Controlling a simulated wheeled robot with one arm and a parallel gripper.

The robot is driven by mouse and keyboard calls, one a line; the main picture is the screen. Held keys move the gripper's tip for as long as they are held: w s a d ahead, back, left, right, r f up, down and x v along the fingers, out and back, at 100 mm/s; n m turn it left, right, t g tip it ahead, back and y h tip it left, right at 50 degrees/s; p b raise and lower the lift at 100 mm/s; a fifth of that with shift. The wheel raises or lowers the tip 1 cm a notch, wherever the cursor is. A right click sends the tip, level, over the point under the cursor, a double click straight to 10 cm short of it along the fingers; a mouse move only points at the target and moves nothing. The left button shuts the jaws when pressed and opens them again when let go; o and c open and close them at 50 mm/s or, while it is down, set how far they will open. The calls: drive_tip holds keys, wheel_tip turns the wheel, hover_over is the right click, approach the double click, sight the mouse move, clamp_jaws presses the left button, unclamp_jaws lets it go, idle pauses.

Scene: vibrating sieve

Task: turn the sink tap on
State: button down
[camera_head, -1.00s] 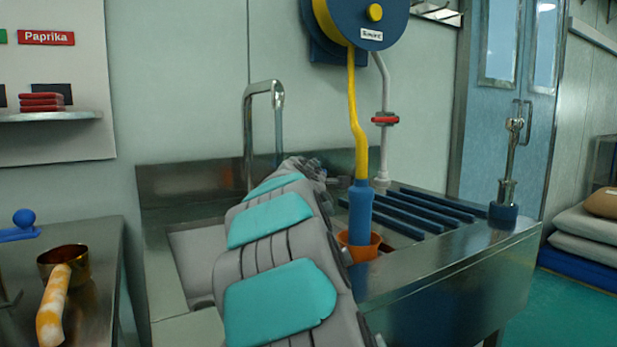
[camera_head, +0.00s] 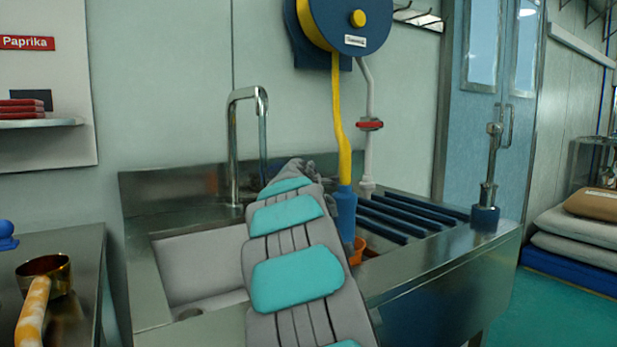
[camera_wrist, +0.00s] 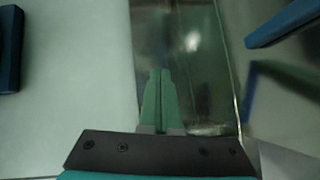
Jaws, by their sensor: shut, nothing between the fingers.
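The sink tap (camera_head: 233,150) is a tall chrome gooseneck at the back of the steel sink (camera_head: 185,262). A thin bluish strip (camera_head: 263,135) hangs straight down from its spout; it looks like running water, but I cannot be sure. My arm reaches over the sink toward the back wall, its far end just right of the spout. In the wrist view my gripper (camera_wrist: 159,100) has its green fingers together and empty, in front of a shiny steel surface (camera_wrist: 185,50). No tap handle is clearly seen; my arm covers the area at the tap's right.
A hose reel (camera_head: 345,20) hangs above, its yellow hose (camera_head: 342,120) ending in a blue nozzle (camera_head: 345,210) close to my arm's right. An orange cup (camera_head: 358,250) and dark blue bars (camera_head: 400,220) lie right. A pan (camera_head: 45,272) sits on the left counter.

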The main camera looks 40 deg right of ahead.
drive_tip(key=shift+r, duration=0.25)
idle(0.3)
drive_tip(key=shift+a, duration=0.1)
drive_tip(key=v, duration=0.3)
drive_tip(key=b+v, duration=0.1)
drive_tip(key=v, duration=0.3)
drive_tip(key=shift+s+a+f, duration=0.2)
drive_tip(key=shift+s, duration=0.05)
idle(0.3)
